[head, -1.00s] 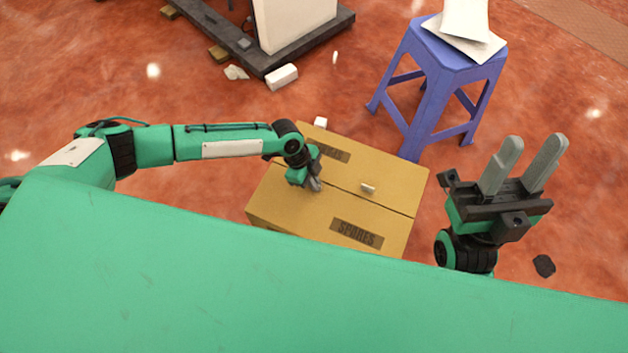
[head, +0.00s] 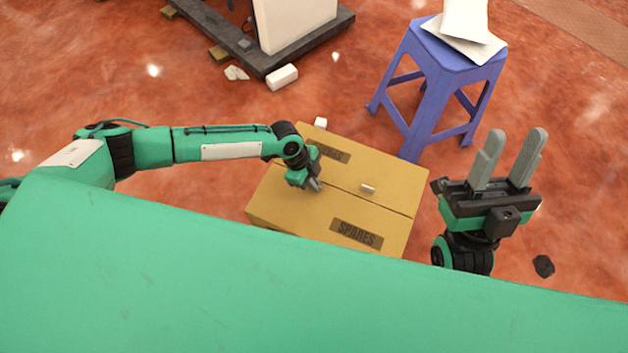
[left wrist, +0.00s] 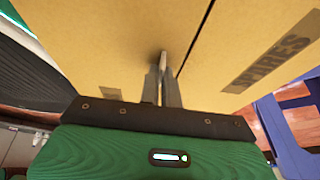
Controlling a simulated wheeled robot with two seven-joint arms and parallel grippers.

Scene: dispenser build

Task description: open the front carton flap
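The closed brown carton (head: 378,219) stands on the floor, its two top flaps meeting at a seam. The front flap (head: 300,208) lies flat on the near side and bears a dark "SPARES" label. My left gripper (head: 316,186) points down at the front flap close to the seam. In the left wrist view its fingers (left wrist: 163,84) are close together around a thin pale tab (left wrist: 163,60) on that flap; fingers partly hide it. A second pale tab (head: 368,188) stands on the back flap. My right gripper (head: 515,135) is open and empty, fingers up, right of the carton.
A purple stool (head: 437,80) with white papers (head: 466,40) stands behind the carton to the right. A dark pallet (head: 310,43) with a white block is at the back. White chunks (head: 282,77) and a dark scrap (head: 543,266) lie on the red floor.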

